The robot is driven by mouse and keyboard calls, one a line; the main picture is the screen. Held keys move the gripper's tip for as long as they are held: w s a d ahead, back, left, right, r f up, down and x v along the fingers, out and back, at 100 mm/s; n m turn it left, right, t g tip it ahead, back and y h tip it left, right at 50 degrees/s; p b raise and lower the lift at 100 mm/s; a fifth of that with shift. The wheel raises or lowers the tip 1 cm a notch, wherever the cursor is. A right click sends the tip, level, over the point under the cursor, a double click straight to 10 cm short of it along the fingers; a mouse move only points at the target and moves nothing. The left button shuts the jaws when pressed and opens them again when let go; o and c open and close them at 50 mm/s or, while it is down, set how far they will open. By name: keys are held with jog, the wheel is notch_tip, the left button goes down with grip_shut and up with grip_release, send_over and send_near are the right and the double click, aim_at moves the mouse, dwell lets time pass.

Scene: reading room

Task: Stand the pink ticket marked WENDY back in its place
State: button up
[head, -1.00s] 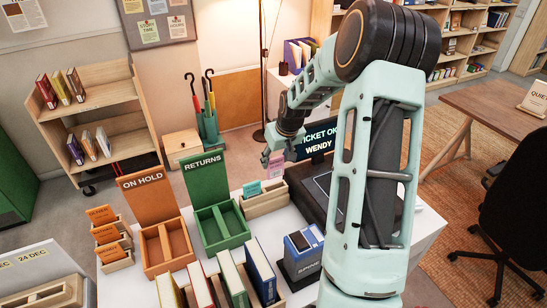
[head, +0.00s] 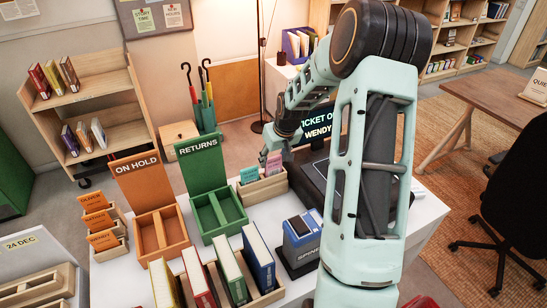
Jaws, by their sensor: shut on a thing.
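The pink ticket (head: 274,166) is in my gripper (head: 274,152), which is shut on it. It is roughly upright, at the right part of a small pale wooden ticket holder (head: 264,193). Its lower edge is at or just above the holder's top; I cannot tell whether it touches the slot. Its lettering is too small to read. A teal ticket (head: 249,174) stands in the left part of the same holder. My gripper's fingers are small and partly merge with the ticket in this view.
A dark screen (head: 318,125) showing WENDY stands just right of my gripper. The green RETURNS stand (head: 204,165) and orange ON HOLD stand (head: 139,190) are to the left. A blue-and-black box device (head: 301,240) and a row of books (head: 229,270) are in front.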

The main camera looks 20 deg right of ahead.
jog(key=shift+f, duration=0.15)
jog(key=o, duration=1)
jog(key=v, duration=1.2)
